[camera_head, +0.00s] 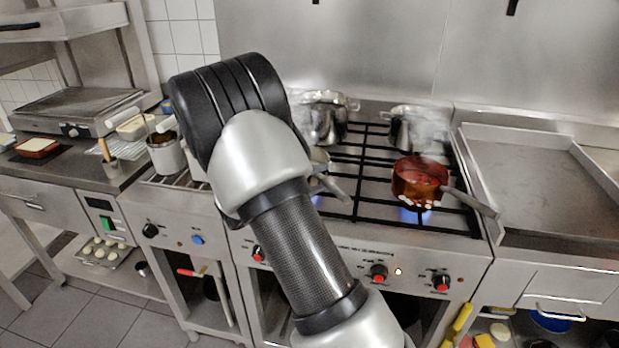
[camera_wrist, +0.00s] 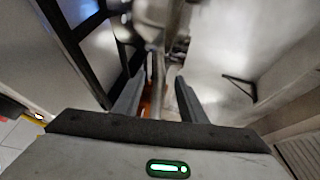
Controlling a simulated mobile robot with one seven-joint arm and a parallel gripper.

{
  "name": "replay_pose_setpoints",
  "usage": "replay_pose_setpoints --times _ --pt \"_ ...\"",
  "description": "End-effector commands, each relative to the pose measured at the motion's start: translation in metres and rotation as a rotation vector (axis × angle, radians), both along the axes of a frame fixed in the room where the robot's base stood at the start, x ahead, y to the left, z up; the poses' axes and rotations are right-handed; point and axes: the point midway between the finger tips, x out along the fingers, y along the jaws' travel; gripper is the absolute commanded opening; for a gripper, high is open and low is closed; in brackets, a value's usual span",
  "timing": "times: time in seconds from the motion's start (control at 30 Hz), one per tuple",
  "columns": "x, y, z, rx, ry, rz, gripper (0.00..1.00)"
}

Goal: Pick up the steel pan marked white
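A steel pan (camera_head: 319,156) sits on the hob, mostly hidden behind my arm; its grey handle (camera_head: 332,187) sticks out toward the front right. I cannot make out a clear white mark on it. In the wrist view my gripper (camera_wrist: 157,92) is open, with its two dark fingers apart. A grey bar that looks like a pan handle (camera_wrist: 168,82) lies between or just beyond the fingers; I cannot tell if it touches them. In the head view the gripper is hidden behind my arm.
A copper pan (camera_head: 420,180) stands over a lit burner at the right, its handle pointing front right. Steaming steel pots (camera_head: 327,122) and (camera_head: 404,130) stand at the back of the hob. A wide steel griddle (camera_head: 530,185) lies right. A steel pot (camera_head: 166,156) stands left.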

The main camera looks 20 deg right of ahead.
Motion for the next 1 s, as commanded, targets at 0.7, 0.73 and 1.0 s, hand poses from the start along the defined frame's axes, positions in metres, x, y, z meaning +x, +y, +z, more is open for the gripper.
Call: replay_pose_setpoints --times 0.7,0.73,1.0 --pt "0.01 -0.02 -0.005 0.001 -0.001 0.001 0.0" --pt "0.01 -0.02 -0.005 0.001 -0.001 0.001 0.0" --pt "0.01 -0.02 -0.004 -0.001 -0.003 0.001 0.0"
